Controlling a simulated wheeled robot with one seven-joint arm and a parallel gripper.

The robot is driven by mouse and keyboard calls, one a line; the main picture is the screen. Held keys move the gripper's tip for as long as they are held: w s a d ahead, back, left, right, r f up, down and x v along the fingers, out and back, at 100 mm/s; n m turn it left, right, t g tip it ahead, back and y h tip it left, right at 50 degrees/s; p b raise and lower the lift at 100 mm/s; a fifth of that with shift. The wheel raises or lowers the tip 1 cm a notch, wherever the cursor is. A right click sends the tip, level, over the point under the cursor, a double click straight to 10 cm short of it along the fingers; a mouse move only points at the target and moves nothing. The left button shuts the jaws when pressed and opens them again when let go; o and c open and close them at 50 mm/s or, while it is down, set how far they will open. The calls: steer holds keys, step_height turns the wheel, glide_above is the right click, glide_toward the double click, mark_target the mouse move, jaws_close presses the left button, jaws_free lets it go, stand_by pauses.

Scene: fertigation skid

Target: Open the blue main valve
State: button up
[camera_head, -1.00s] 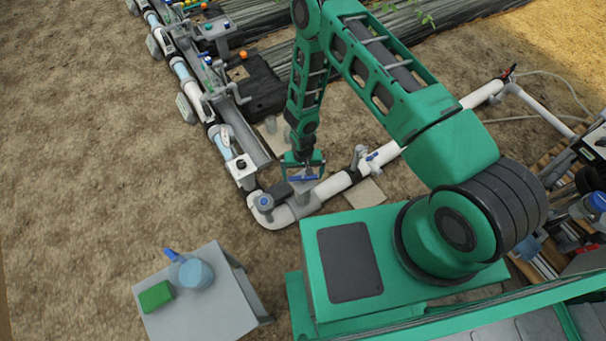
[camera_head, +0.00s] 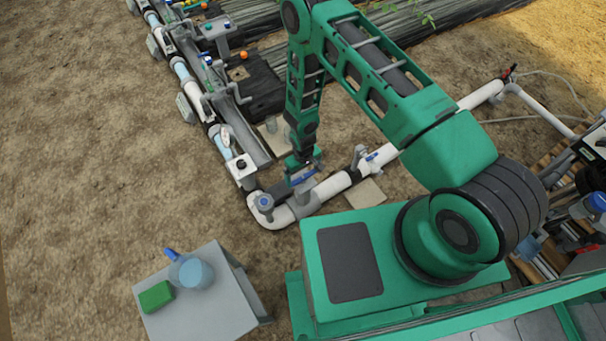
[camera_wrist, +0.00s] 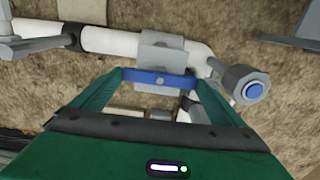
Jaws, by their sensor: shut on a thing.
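The blue main valve handle (camera_wrist: 158,81) is a flat blue bar on a grey valve body. In the wrist view my gripper (camera_wrist: 160,84) has one finger at each end of the bar and is shut on it. In the head view the blue handle (camera_head: 301,178) shows under my gripper (camera_head: 302,165), on the grey valve body (camera_head: 304,198) in the white pipe. The handle lies slanted across the pipe there. My fingers partly hide it in the head view.
A blue-capped grey fitting (camera_head: 264,203) stands left at the pipe bend. A smaller blue-handled valve (camera_head: 372,156) is on the pipe to the right. A grey side table (camera_head: 205,306) holds a green sponge (camera_head: 156,297) and a jug (camera_head: 193,273).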

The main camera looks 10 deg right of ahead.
mark_target(303, 177)
steer(key=o, duration=0.7)
steer(key=shift+o, duration=0.2)
steer(key=shift+r, duration=0.15)
step_height(303, 177, up, 10)
steer(key=shift+r, duration=0.25)
